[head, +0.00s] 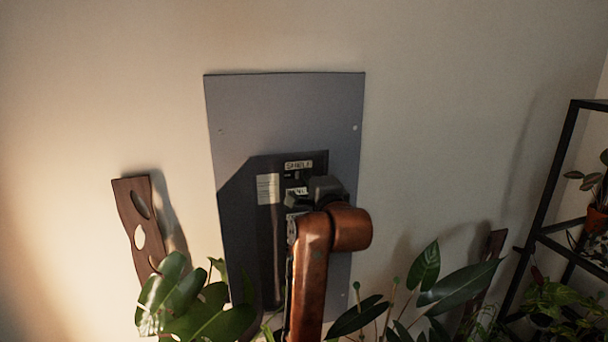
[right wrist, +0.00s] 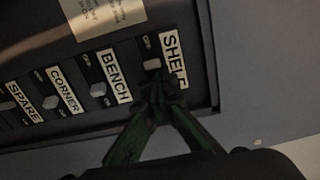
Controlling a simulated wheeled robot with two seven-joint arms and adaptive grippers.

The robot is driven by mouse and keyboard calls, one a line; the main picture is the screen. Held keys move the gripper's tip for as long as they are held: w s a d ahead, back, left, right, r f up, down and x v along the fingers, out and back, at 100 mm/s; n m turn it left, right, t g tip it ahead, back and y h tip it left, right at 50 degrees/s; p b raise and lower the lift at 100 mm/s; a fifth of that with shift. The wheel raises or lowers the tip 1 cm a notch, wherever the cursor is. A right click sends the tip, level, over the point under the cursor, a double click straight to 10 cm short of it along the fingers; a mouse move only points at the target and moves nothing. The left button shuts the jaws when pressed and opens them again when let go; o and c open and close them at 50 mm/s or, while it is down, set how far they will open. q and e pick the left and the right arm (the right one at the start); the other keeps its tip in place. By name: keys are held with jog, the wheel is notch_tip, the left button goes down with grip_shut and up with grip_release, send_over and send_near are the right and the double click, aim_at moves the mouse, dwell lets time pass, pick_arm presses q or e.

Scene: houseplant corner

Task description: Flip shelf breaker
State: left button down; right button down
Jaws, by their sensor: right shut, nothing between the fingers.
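The grey breaker panel (head: 285,110) is on the wall, with a dark recess holding a column of labelled breakers. The SHELF label (head: 299,165) is topmost in the head view. In the right wrist view, the shelf breaker's pale toggle (right wrist: 152,64) sits beside its SHELF label (right wrist: 174,62). My right gripper (right wrist: 160,90) is shut and empty, its green fingertips at the shelf breaker, close to the toggle and overlapping the label's end. Whether they touch is unclear. In the head view my right arm and gripper hide the lower breakers. My left gripper is out of view.
The bench (right wrist: 98,90), corner (right wrist: 50,102) and spare (right wrist: 8,105) toggles line up beside the shelf one. Leafy plants (head: 205,310) stand below the panel. A wooden board (head: 133,205) is at left, a black rack (head: 545,195) at right. The wall above is clear.

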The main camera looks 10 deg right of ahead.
jog(key=shift+d+f, duration=0.2)
jog(key=s+p, duration=0.2)
jog(key=s, duration=0.7)
jog(key=shift+s+d, duration=0.25)
jog(key=shift+s, duration=0.05)
dwell(0.4)
